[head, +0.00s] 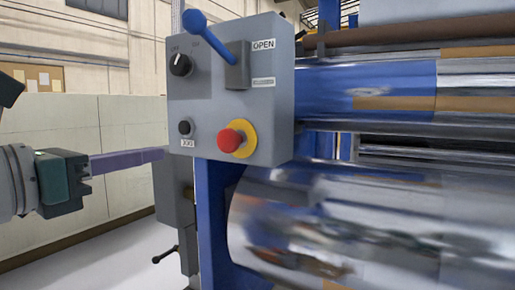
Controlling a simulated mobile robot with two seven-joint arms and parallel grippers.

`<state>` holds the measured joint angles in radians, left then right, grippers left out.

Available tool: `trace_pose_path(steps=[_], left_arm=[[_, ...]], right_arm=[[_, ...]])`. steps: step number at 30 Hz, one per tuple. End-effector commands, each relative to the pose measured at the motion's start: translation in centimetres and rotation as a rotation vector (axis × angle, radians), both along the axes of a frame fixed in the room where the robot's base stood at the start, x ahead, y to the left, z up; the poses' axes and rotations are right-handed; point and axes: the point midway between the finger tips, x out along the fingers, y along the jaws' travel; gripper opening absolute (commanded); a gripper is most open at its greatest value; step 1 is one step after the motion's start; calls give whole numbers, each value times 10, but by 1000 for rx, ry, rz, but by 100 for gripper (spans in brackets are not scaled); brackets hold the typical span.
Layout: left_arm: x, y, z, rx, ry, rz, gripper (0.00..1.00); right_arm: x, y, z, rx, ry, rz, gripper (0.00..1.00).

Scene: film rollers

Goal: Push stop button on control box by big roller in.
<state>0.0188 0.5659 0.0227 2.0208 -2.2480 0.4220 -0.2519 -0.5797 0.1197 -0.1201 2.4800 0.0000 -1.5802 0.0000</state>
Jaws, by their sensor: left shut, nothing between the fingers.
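The grey control box (265,95) stands upright in the middle of the head view, beside the big shiny roller (335,220). The red stop button (229,140) sits on a yellow ring (247,138) low on the box's front face. My left gripper (160,154) comes in from the left, with its long purple fingers shut and empty. The fingertips are left of the box's lower left edge in the picture, apart from the red button. How far they are from the box in depth is hard to tell. My right gripper is not in view.
The box also carries a black rotary knob (181,65), a small black button (185,127) and a blue-knobbed lever (205,24) by an OPEN label. A blue frame (213,215) stands below. An upper roller (390,90) lies right. Open floor (120,250) shows lower left.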

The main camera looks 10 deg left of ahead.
Motion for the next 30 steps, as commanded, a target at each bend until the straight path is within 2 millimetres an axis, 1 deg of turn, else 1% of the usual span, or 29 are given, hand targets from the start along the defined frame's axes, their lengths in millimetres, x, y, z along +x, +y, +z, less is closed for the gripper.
trace_pose_path(steps=[5,8,11,15,24,30], left_arm=[[3,-1,0,-4,-1,-1,0],[12,-4,1,-5,-2,0,0],[26,-10,2,-5,-5,-1,0],[51,-19,1,-5,-4,-1,0],[103,-38,-1,-5,-4,-1,0],[124,-46,-1,-4,-3,-1,0]], right_arm=[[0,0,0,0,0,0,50],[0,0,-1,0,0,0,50],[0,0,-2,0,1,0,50],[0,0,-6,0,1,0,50],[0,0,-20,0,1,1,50],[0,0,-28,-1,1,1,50]])
